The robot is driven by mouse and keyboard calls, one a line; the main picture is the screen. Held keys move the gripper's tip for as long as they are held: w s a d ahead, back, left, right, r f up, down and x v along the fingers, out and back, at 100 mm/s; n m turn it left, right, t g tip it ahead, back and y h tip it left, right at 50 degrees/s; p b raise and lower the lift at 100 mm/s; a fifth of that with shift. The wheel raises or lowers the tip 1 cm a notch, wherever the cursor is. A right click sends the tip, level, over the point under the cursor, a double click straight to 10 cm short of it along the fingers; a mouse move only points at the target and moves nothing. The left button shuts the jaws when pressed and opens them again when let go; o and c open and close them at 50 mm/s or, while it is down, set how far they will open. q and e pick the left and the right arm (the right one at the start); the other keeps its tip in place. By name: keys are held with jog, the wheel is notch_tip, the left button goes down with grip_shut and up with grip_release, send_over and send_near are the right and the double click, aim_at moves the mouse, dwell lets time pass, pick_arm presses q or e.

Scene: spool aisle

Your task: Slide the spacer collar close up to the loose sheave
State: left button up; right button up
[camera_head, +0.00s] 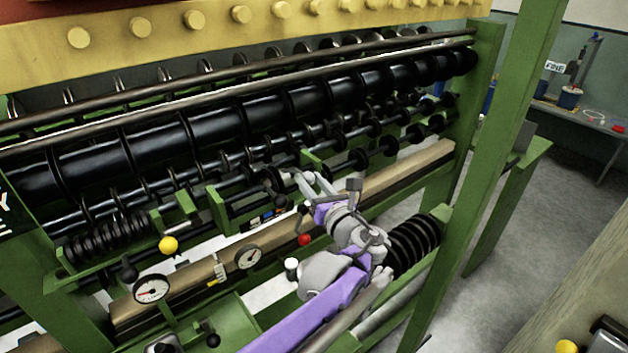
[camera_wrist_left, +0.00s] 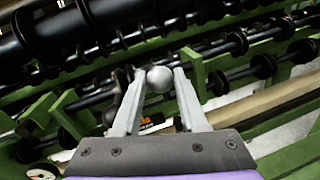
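My left gripper (camera_head: 306,177) is over the inner side of the machine frame, in front of the lower shafts. In the left wrist view its two pale fingers (camera_wrist_left: 160,82) stand apart on either side of a silvery ball (camera_wrist_left: 160,79), which almost fills the gap at the tips. I cannot tell whether they press on it or what it is fixed to. Black discs (camera_head: 359,158) sit along the thin shaft to the right of the gripper. I cannot tell which parts are the spacer collar and the loose sheave. My right gripper is not in view.
Thick black rollers (camera_head: 250,120) run behind the gripper. A green post (camera_head: 485,170) bounds the right side, with open floor (camera_head: 500,290) beyond.

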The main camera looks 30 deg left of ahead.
pick_arm(q)
jog(key=o, duration=0.4)
jog(key=b+v, duration=0.1)
jog(key=v, duration=1)
jog(key=shift+w, duration=0.1)
